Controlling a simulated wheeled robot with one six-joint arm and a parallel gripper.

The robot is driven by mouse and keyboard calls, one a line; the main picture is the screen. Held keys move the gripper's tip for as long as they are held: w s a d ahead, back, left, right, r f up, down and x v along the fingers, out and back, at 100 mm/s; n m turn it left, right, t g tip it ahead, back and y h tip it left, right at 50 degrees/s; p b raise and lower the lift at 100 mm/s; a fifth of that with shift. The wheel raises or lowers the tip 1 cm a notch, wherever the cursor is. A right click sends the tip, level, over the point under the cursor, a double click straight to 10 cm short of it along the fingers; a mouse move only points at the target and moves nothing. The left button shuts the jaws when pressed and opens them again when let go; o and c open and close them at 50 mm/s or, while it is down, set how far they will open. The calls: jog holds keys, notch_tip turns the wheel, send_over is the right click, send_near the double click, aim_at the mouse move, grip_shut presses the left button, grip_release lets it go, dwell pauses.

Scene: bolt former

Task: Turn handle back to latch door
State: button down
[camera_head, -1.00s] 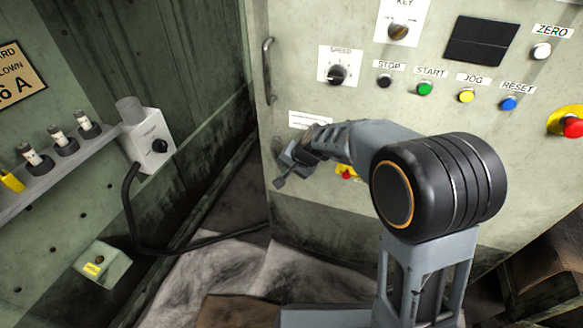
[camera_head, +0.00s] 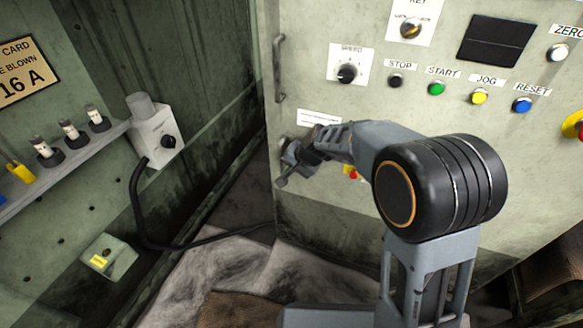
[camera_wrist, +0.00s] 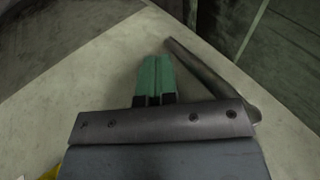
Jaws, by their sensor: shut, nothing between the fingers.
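The handle (camera_wrist: 212,72) is a grey bar in the wrist view, lying slantwise across the pale door (camera_wrist: 75,85) just right of my fingers. My gripper (camera_wrist: 158,68) has two green fingertips pressed together with nothing between them. The fingers are beside the bar, not around it; whether they touch it I cannot tell. In the head view the pale door panel (camera_head: 330,215) fills the right side, and my gripper is at its lower left edge, where my own wrist hides much of the handle.
A vertical grab bar (camera_head: 278,68) is on the panel's upper left edge. The speed knob (camera_head: 347,73) and several coloured buttons are above my arm. A grey switch box (camera_head: 156,138) with a black cable stands left. Dark space lies left of the panel edge.

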jog(key=shift+d, duration=0.1)
jog(key=s+d, duration=0.6)
jog(key=d, duration=0.6)
jog(key=shift+s+r, duration=0.25)
jog(key=shift+s, duration=0.1)
jog(key=s+d+r+n+h+p, duration=0.1)
jog(key=s+r+p, duration=0.4)
jog(key=r+p, duration=0.7)
jog(key=s+d+r+n+h+p, duration=0.1)
jog(key=s+d+r+p, duration=0.3)
jog(key=r+p, duration=0.8)
jog(key=s+d+r+n+h+p, duration=0.2)
jog(key=s+r+p, duration=0.4)
jog(key=r+p, duration=0.6)
notch_tip(320, 180, up, 6)
jog(key=shift+s+d+r+g+h+p, duration=0.3)
jog(key=shift+s+d+h, duration=0.1)
jog(key=shift+h, duration=0.3)
jog(key=shift+a, duration=0.1)
